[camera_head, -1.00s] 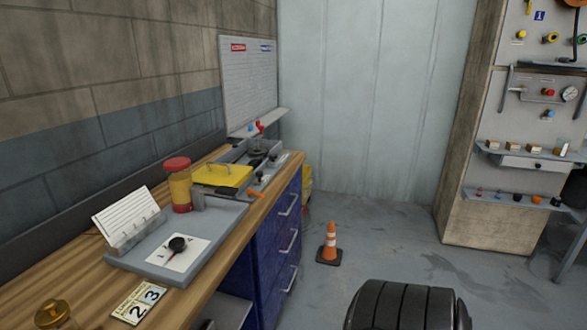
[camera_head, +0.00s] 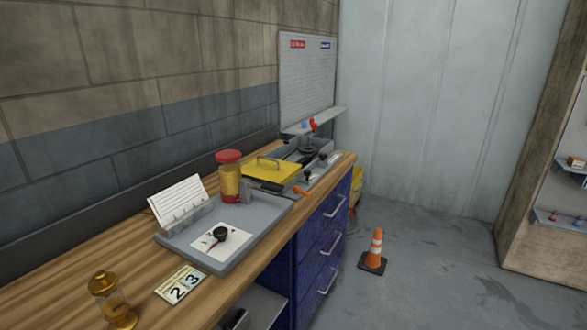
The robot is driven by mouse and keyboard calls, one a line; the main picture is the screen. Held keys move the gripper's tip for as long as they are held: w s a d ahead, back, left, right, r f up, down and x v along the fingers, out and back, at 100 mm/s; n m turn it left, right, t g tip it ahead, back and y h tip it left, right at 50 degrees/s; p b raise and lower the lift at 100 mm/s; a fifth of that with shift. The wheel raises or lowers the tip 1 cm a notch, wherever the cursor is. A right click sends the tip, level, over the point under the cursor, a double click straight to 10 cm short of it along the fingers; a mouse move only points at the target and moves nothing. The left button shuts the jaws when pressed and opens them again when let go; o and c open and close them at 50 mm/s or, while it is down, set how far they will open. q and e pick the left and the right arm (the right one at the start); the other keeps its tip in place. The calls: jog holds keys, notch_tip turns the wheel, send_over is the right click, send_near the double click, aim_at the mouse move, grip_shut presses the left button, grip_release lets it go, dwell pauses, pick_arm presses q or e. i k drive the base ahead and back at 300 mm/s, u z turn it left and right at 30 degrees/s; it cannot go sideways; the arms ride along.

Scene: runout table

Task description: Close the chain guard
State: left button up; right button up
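The yellow guard cover (camera_head: 272,171) with a handle on top sits on the grey machine unit (camera_head: 318,166) at the far part of the wooden bench. It looks like the chain guard, but I cannot be sure. A small orange lever (camera_head: 301,191) sticks out at its front right. Whether the cover is fully down cannot be told from here. Neither of my grippers is in view.
An orange cone (camera_head: 376,250) stands on open floor right of the blue drawers (camera_head: 318,238).

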aim_at(263, 168)
jog(key=z, duration=0.55)
jog(key=k, duration=0.65)
jog(key=z, duration=1.15)
jog(key=i, duration=2.45)
jog(key=u, duration=1.3)
jog(key=i, duration=0.85)
jog(key=u, duration=0.9)
